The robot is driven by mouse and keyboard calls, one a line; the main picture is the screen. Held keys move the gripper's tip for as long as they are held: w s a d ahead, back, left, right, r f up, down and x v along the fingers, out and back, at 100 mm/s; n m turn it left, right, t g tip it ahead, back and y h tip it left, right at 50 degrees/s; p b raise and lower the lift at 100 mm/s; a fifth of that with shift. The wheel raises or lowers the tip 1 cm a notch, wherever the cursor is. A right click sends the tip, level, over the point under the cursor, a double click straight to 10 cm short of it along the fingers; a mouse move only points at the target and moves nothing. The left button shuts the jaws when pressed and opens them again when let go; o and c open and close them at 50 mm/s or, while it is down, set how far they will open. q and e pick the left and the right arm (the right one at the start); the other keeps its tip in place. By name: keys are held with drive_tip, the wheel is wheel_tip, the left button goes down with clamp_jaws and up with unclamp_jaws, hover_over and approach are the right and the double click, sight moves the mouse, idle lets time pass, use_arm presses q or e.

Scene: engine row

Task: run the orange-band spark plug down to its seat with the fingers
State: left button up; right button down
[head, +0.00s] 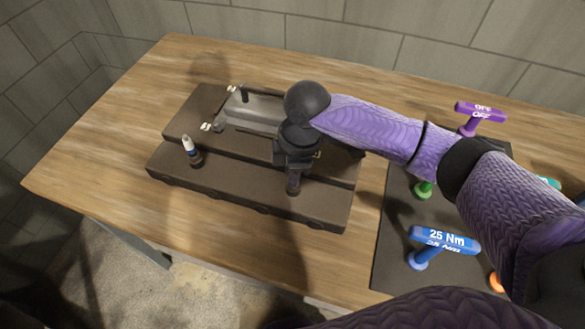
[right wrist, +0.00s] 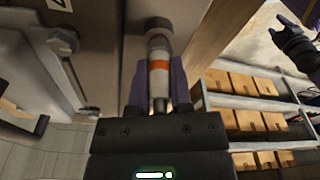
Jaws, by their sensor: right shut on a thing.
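The orange-band spark plug (right wrist: 159,66) shows in the right wrist view, between the two purple fingers of my right gripper (right wrist: 160,88). The gripper is shut on it. The plug's far end meets a round opening in the brown engine block (right wrist: 110,50); how deep it sits is hidden. In the head view, my right gripper (head: 293,182) points down at the front ledge of the engine block (head: 240,196), and its wrist hides the plug. My left gripper (right wrist: 294,46) shows small at the upper right of the right wrist view, away from the block; its jaws are unclear.
Another plug-like piece with a white top (head: 190,150) stands on the block's left. A blue 25 Nm T-handle (head: 443,241), a purple T-handle (head: 480,112) and a green one (head: 423,190) stand on the dark mat (head: 392,250) at right. The wooden table (head: 110,150) is clear at left.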

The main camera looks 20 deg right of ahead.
drive_tip(key=shift+r+p, duration=0.15)
drive_tip(key=shift+p, duration=0.25)
drive_tip(key=m+p, duration=0.7)
drive_tip(key=shift+m+t+p, duration=0.3)
drive_tip(key=shift+t, duration=0.1)
drive_tip(key=m+h+p, duration=0.1)
drive_tip(key=m+p, duration=0.4)
drive_tip(key=m, duration=0.2)
drive_tip(key=shift+m, duration=0.8)
drive_tip(key=shift+d+f+m+h+p, duration=0.1)
drive_tip(key=shift+f+m+h+p, duration=0.2)
drive_tip(key=shift+m, duration=0.2)
